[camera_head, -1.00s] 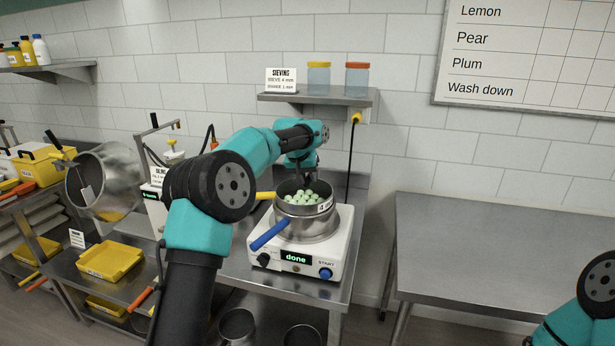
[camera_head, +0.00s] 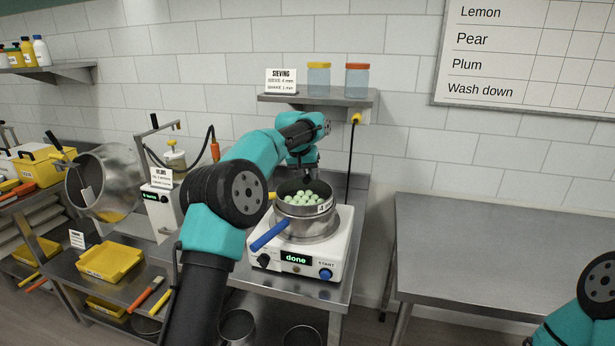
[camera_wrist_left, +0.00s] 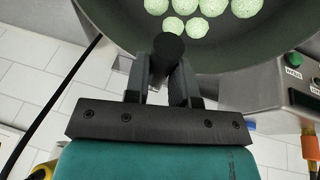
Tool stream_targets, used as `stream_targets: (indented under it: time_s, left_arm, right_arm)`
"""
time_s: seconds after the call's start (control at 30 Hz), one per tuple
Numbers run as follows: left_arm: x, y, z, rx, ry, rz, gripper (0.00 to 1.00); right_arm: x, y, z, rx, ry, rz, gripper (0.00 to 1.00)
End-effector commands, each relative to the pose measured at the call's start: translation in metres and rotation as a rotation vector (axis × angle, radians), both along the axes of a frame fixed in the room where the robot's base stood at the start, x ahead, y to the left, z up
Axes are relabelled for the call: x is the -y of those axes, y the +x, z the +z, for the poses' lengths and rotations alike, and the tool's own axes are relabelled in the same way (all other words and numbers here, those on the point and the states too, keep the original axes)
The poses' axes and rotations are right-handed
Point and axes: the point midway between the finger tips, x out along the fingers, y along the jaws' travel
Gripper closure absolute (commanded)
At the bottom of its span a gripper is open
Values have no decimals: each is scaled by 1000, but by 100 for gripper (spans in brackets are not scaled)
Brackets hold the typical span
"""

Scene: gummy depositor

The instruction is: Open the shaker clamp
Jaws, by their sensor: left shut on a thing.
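The white shaker (camera_head: 320,260) stands on the steel bench with "done" on its green display. A steel sieve stack (camera_head: 309,222) sits on it, with pale green gummies (camera_head: 304,198) inside and a blue handle (camera_head: 270,236) at the front left. My left gripper (camera_head: 302,166) is behind the stack. In the left wrist view it (camera_wrist_left: 168,72) is shut on a black round-ended handle (camera_wrist_left: 169,46), apparently the clamp's, beside the bowl wall (camera_wrist_left: 225,58). The rest of the clamp is hidden by the stack and my arm. My right gripper is out of view.
A shelf (camera_head: 330,98) with two lidded jars is above the shaker. A depositor unit (camera_head: 160,208) and a steel drum (camera_head: 108,180) stand to the left. The steel table (camera_head: 500,260) at right is bare. A black cable hangs behind.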

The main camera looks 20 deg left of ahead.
Motion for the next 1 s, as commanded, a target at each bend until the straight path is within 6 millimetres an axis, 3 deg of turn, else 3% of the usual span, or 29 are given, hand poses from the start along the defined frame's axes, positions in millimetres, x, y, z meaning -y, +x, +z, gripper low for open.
stream_targets:
  time_s: [0.93,0.97,1.0]
  left_arm:
    - [-1,4,13,-140,-7,1,100]
    - [-1,4,13,-140,-7,1,74]
    - [-1,4,12,-140,-7,1,70]
  right_arm:
    - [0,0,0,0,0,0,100]
    - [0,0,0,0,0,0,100]
    - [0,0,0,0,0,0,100]
